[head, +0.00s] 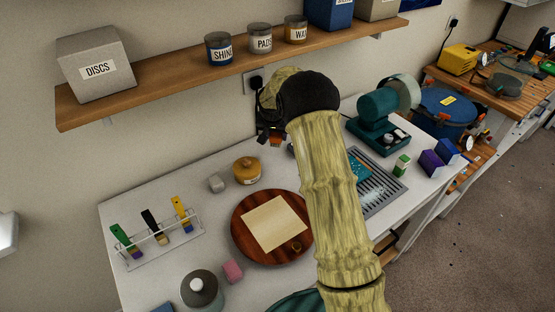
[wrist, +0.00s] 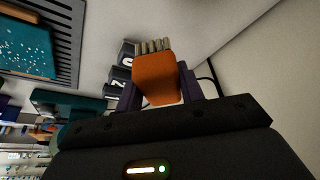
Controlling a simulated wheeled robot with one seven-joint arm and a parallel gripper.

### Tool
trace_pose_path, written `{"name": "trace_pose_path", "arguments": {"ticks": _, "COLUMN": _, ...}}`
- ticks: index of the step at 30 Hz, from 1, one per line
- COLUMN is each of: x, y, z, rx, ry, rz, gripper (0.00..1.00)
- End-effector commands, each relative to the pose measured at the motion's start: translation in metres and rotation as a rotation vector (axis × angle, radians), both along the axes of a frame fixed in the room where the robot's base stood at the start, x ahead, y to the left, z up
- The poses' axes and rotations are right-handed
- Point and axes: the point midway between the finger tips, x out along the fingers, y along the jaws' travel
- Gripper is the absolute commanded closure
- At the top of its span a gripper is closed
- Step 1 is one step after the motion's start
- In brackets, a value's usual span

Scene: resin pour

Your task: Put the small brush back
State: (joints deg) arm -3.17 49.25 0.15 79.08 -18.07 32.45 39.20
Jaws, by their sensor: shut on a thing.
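My gripper (head: 272,135) is above the back of the white table, near the wall. In the wrist view its purple fingers (wrist: 161,92) are shut on an orange block with a row of tan bristles at its far end, which looks like the small brush (wrist: 155,78). In the head view only a bit of orange shows below the gripper. A clear rack (head: 165,250) stands at the table's left, apart from the gripper. It holds a green-handled brush (head: 121,236), a dark-handled brush (head: 150,220) and a yellow-handled brush (head: 180,208).
A round wooden board (head: 245,240) with a tan sheet lies mid-table. An amber jar (head: 247,170), a grey lidded pot (head: 201,290) and a pink block (head: 233,271) stand around it. A wall shelf (head: 180,82) with cans and boxes runs above. A teal machine (head: 378,118) stands at right.

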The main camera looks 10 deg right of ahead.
Motion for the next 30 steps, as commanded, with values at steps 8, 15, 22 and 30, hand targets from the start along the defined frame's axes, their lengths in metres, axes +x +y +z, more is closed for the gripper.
{"name": "trace_pose_path", "arguments": {"ticks": 8, "x": -0.002, "y": -0.002, "z": -0.046, "rx": 0.000, "ry": 0.006, "rz": -0.002, "gripper": 0.80}}
{"name": "trace_pose_path", "arguments": {"ticks": 15, "x": 0.000, "y": -0.003, "z": -0.060, "rx": 0.000, "ry": 0.000, "rz": -0.005, "gripper": 0.80}}
{"name": "trace_pose_path", "arguments": {"ticks": 22, "x": -0.001, "y": -0.003, "z": -0.062, "rx": 0.000, "ry": 0.002, "rz": -0.004, "gripper": 0.80}}
{"name": "trace_pose_path", "arguments": {"ticks": 30, "x": -0.001, "y": -0.003, "z": -0.094, "rx": 0.000, "ry": 0.002, "rz": -0.004, "gripper": 0.80}}
